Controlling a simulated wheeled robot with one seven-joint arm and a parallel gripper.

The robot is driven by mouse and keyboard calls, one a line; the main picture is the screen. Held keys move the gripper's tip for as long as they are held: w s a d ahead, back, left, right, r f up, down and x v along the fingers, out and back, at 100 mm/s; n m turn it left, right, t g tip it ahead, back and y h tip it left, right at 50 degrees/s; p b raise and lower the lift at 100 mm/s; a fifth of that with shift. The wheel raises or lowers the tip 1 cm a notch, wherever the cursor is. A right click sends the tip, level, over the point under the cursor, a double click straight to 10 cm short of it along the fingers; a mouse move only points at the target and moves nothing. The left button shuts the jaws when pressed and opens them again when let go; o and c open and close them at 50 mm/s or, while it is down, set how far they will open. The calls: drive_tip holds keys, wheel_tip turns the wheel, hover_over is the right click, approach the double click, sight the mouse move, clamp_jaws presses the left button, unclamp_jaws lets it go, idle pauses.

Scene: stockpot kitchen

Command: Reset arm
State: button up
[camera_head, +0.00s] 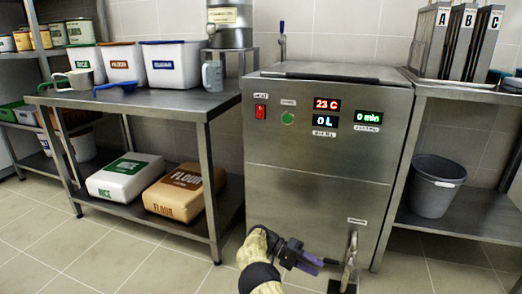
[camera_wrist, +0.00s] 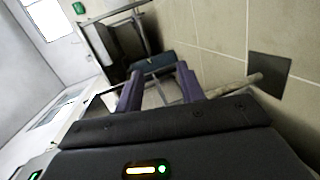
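My gripper (camera_head: 318,262) is low in front of the steel cooker (camera_head: 310,180), with its purple fingers pointing right towards a metal drain handle (camera_head: 350,258). I cannot tell whether the fingers touch the handle. In the wrist view the two purple fingers of my gripper (camera_wrist: 159,72) stand apart with nothing visible held between them. The cooker's displays (camera_head: 327,112) read 23 C, 0 L and 0 min. Its red switch (camera_head: 260,112) and green button (camera_head: 287,118) are on the left of the panel.
A steel table (camera_head: 150,99) at left bears labelled bins, a jug (camera_head: 213,76) and a blue scoop (camera_head: 116,87). Rice (camera_head: 124,176) and flour (camera_head: 184,192) sacks lie on its lower shelf. A grey bucket (camera_head: 433,185) stands on the right shelf. The floor at front left is clear.

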drive_tip(key=s+d+r+t+y+p, duration=0.1)
drive_tip(key=s+d+r+y+p, duration=0.15)
drive_tip(key=r, duration=0.25)
drive_tip(key=s+d+r+n+y+p, duration=0.1)
drive_tip(key=d+r+y+p, duration=0.15)
drive_tip(key=r, duration=0.25)
drive_tip(key=s+d+r+t+y+p, duration=0.1)
drive_tip(key=s+d+r+y+p, duration=0.1)
drive_tip(key=r+p, duration=0.25)
drive_tip(key=s+a+r+n+t+y+p, duration=0.2)
drive_tip(key=s+a+r+t+y+p, duration=0.15)
drive_tip(key=s+r+p, duration=0.6)
drive_tip(key=s+a+r+n+t+y+p, duration=0.3)
drive_tip(key=s+a+r+t+p, duration=0.15)
drive_tip(key=s+r, duration=0.85)
wheel_tip(320, 180, up, 38)
drive_tip(key=w+p, duration=0.1)
drive_tip(key=p, duration=3.6)
drive_tip(key=shift+a+r+g, duration=0.2)
drive_tip(key=shift+a+g, duration=0.05)
drive_tip(key=shift+g, duration=0.15)
drive_tip(key=shift+o, duration=0.2)
